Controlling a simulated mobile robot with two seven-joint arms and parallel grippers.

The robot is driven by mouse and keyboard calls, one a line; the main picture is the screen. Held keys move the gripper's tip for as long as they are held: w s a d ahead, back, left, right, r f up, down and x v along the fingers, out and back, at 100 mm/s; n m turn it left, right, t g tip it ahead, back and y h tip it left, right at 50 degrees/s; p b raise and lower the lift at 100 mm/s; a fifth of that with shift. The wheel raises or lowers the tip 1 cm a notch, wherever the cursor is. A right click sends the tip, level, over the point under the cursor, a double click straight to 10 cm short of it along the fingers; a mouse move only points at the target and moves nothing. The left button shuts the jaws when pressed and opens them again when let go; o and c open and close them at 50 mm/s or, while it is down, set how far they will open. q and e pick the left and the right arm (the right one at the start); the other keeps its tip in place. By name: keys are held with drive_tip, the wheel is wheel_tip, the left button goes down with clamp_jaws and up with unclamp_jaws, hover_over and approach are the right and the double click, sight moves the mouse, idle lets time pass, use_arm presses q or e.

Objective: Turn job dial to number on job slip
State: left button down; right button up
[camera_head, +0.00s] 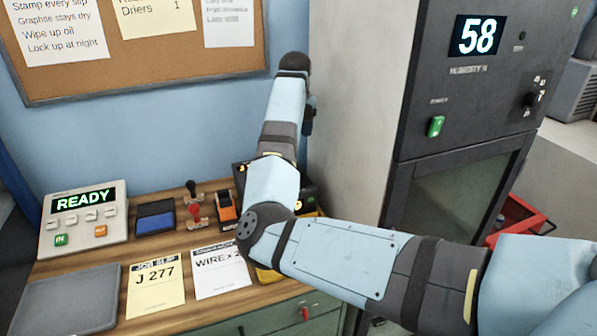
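The job slip (155,287) is a pale yellow paper on the wooden bench and reads J 277. I cannot make out a job dial for certain. A dark device with a green button (309,200) stands at the back of the bench, mostly hidden behind my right arm. An orange and black stamp-like tool (226,208) stands left of it. My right arm comes in from the right and bends upward over the bench. Its gripper fingers are hidden, so I cannot see what they touch. My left gripper is not in view.
A READY panel (84,220), a blue pad (155,217), small stamps (196,214), a grey tray (66,303) and a white WIRE slip (220,268) are on the bench. Right stands a dark cabinet panel (470,95) showing 58, with a small knob (530,99).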

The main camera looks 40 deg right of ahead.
wheel_tip(320, 180, down, 13)
drive_tip(key=shift+s+f+p, duration=0.1)
drive_tip(key=shift+p, duration=0.2)
drive_tip(key=shift+a, duration=0.1)
drive_tip(key=c, duration=0.9)
